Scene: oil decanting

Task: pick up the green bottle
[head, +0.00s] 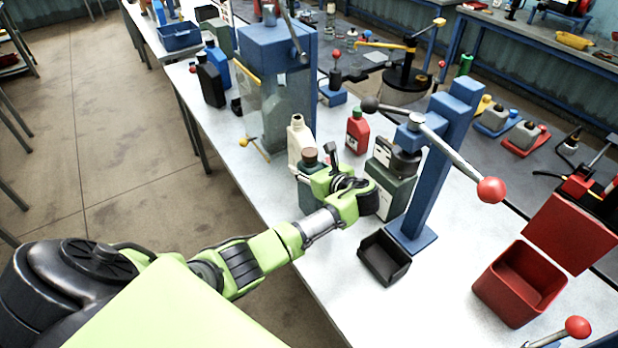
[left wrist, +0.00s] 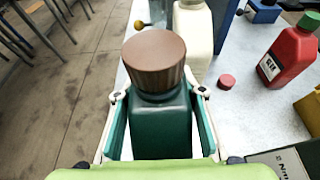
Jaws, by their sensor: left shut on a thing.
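The green bottle (left wrist: 160,128) with a brown ribbed cap stands between the two fingers of my left gripper (left wrist: 160,115) in the left wrist view. The fingers are shut on its sides. In the head view the green bottle (head: 308,183) is partly hidden behind my left gripper (head: 322,178), with its brown cap showing. It looks upright, at the left edge area of the white table. I cannot tell whether its base touches the table. My right gripper is not in view.
A cream bottle (head: 299,138) stands just behind the green bottle, and a red bottle (head: 357,132) is farther right. A blue press stand (head: 438,160), a black bin (head: 384,258) and an open red box (head: 520,283) are to the right. The table front is clear.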

